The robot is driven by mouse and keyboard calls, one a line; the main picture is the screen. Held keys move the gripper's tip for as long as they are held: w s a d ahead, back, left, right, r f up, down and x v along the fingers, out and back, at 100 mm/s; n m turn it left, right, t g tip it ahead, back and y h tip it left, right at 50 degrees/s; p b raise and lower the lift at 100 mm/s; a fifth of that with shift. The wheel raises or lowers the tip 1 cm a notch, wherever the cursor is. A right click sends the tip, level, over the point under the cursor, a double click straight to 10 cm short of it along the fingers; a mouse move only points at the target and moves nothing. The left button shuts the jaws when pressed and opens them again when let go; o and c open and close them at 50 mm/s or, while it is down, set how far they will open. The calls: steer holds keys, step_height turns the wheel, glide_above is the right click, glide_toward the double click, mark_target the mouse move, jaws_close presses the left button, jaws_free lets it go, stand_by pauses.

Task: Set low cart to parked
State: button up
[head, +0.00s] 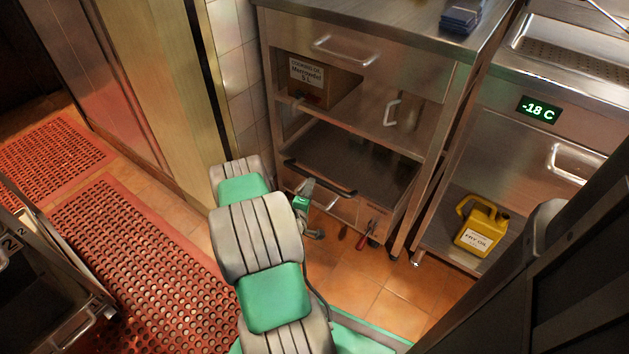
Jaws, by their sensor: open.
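A low cart (375,195) with a dark flat top and a black bar handle (318,178) along its front edge sits low inside the steel counter's open bay. Its front edge lies near the bay's front, and red parts (372,226) show low at its right front corner. My gripper (309,214) is small in this view, low in front of the cart's left front, below the black handle. It is open. My own arm hides part of the area to its left, and I cannot tell whether it touches the cart.
A cardboard box (322,84) sits on the shelf above. A yellow oil jug (481,226) stands on the right unit's lower shelf. Red perforated mats (130,260) cover the left floor, with a dark cart or rack (45,275) at the left edge. Tiled floor (395,310) is clear in front.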

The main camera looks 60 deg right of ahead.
steer(key=shift+n, duration=0.4)
steer(key=x, duration=0.2)
steer(key=b+x, duration=0.1)
steer(key=x, duration=0.4)
steer(key=shift+s+d+f, duration=0.1)
steer(key=shift+d+f, duration=0.15)
steer(key=shift+f, duration=0.15)
jaws_close()
stand_by(0.4)
